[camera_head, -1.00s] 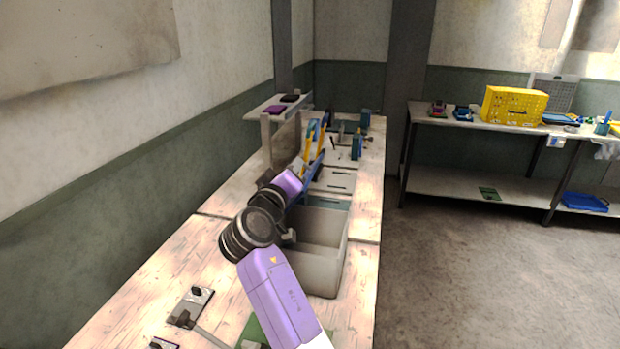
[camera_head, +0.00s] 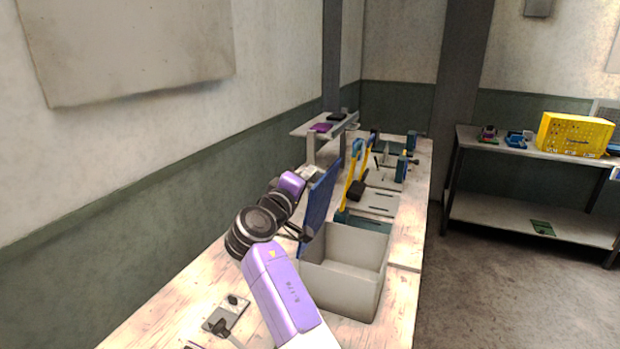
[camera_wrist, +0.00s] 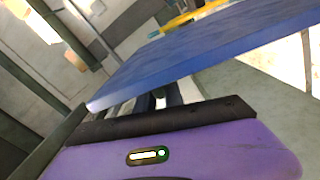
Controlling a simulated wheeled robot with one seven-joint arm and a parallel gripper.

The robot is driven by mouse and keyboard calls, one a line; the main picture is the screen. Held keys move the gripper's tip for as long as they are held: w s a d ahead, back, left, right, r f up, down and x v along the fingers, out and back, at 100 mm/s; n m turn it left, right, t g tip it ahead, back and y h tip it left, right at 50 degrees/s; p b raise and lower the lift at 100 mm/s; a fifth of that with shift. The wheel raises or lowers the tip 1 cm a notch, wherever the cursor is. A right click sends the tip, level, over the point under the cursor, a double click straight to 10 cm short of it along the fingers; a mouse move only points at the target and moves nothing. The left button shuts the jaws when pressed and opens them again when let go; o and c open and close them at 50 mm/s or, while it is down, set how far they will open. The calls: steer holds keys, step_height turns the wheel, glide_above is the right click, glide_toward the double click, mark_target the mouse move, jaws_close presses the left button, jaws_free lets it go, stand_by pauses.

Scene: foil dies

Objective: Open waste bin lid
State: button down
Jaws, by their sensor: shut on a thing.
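The waste bin (camera_head: 345,278) is a light grey open box on the workbench. Its blue lid (camera_head: 321,205) stands steeply raised at the bin's left side, and the inside of the bin shows. In the wrist view the lid (camera_wrist: 205,50) crosses the picture as a broad blue panel close in front of my gripper. My gripper (camera_wrist: 167,98) is shut on the lid, with its fingertips partly hidden by the panel. In the head view my purple and black arm reaches to the lid's left face, and the gripper is mostly hidden there.
A small raised shelf (camera_head: 322,131) is at the back left, near the wall. A second table with a yellow crate (camera_head: 575,133) is at the right. Open floor lies between.

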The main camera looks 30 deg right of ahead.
mark_target(311, 203)
steer(key=shift+a+f, duration=0.1)
steer(key=shift+f, duration=0.15)
steer(key=c, duration=1.5)
jaws_free()
steer(key=shift+r, duration=0.1)
steer(key=b+v, duration=0.2)
steer(key=v, duration=0.5)
steer(key=shift+s+a, duration=0.25)
steer(key=shift+a, duration=0.05)
